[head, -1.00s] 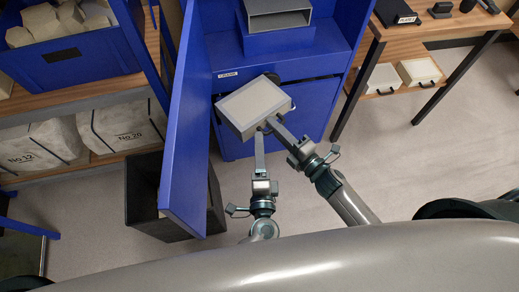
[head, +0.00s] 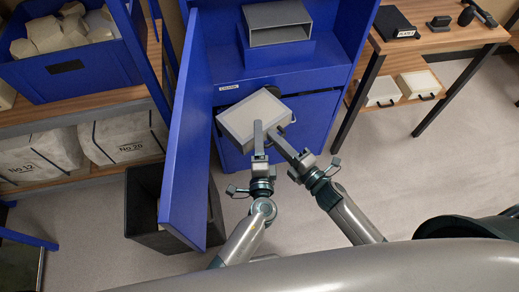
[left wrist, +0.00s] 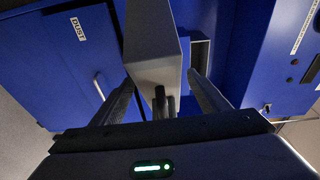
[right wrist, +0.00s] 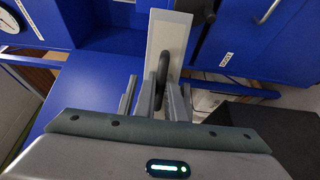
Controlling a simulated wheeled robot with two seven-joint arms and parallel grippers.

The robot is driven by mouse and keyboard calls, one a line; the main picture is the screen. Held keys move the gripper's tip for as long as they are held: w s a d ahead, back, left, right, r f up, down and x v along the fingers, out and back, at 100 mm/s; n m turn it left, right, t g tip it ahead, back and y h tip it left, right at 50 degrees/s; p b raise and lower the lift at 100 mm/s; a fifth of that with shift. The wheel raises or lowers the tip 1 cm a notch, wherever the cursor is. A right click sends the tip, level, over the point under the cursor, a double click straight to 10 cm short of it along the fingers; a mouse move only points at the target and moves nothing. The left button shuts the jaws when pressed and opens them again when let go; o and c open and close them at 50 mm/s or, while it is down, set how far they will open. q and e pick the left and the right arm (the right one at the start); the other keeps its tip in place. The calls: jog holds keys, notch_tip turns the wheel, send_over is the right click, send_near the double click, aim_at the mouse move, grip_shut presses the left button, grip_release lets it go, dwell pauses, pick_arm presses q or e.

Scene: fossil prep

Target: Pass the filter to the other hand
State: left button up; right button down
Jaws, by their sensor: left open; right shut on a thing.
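The filter (head: 255,114) is a pale flat box with grey sides, held tilted in front of the blue cabinet. My right gripper (head: 273,133) is shut on its dark handle, which shows in the right wrist view (right wrist: 163,72) between the fingers. My left gripper (head: 258,128) is open at the filter's near edge, close beside the right fingers. In the left wrist view the filter (left wrist: 153,45) reaches between the spread left fingers (left wrist: 160,92). I cannot tell whether they touch it.
The blue cabinet (head: 325,70) stands behind, with its open door (head: 181,130) just left of my arms. A grey hollow box (head: 278,14) sits on its ledge. A black bin (head: 140,205) is below the door.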

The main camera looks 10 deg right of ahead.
pick_arm(q)
jog(key=shift+w+d+f, duration=0.1)
jog(key=shift+w+d, duration=0.05)
jog(key=shift+w, duration=0.65)
jog(key=shift+w+d, duration=0.1)
jog(key=shift+w, duration=0.7)
jog(key=c, duration=1.3)
pick_arm(e)
jog(key=c, duration=2.2)
grip_release()
jog(key=o, duration=0.5)
jog(key=shift+c, duration=0.2)
jog(key=v, duration=1.2)
